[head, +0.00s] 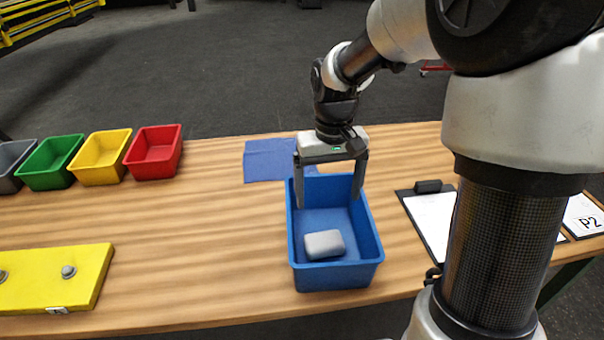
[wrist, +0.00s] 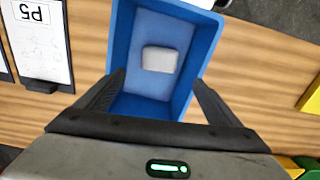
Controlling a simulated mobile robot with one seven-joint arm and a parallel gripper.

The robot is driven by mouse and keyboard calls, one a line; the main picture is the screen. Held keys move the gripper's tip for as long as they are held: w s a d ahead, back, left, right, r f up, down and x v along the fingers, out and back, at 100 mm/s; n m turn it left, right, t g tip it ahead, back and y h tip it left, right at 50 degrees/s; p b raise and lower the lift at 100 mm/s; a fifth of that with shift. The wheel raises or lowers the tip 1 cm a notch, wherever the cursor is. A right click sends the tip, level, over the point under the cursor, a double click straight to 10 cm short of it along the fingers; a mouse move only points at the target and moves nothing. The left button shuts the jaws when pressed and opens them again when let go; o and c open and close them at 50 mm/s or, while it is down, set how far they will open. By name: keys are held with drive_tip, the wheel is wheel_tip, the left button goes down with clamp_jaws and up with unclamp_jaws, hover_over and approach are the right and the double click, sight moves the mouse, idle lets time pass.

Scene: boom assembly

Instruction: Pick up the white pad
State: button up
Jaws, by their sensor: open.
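The white pad (head: 324,244) is a small rounded block, greyish white, lying on the floor of the blue bin (head: 376,243), toward the bin's near end. It also shows in the wrist view (wrist: 159,59), apart from the bin walls. My gripper (head: 328,200) is open and empty, pointing down over the far part of the bin. The pad lies nearer the robot than the fingers. In the wrist view my gripper (wrist: 160,85) has its fingers spread wide, with the pad ahead of the gap between them.
Red (head: 153,152), yellow, green and grey bins stand at the back left. A yellow board (head: 50,280) with knobs lies front left. A clipboard (head: 430,220) lies right of the bin. The table between board and bin is clear.

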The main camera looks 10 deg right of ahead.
hover_over(324, 239)
drive_tip(key=f, duration=1.2)
drive_tip(key=shift+s+a+f+b, duration=0.1)
drive_tip(key=shift+s+f+b, duration=0.2)
drive_tip(key=shift+s+b, duration=0.05)
drive_tip(key=shift+w+f, duration=0.15)
drive_tip(key=shift+f, duration=1.2)
drive_tip(key=shift+w+f, duration=0.15)
drive_tip(key=shift+f, duration=1.15)
drive_tip(key=shift+c, duration=0.5)
drive_tip(key=c, duration=0.7)
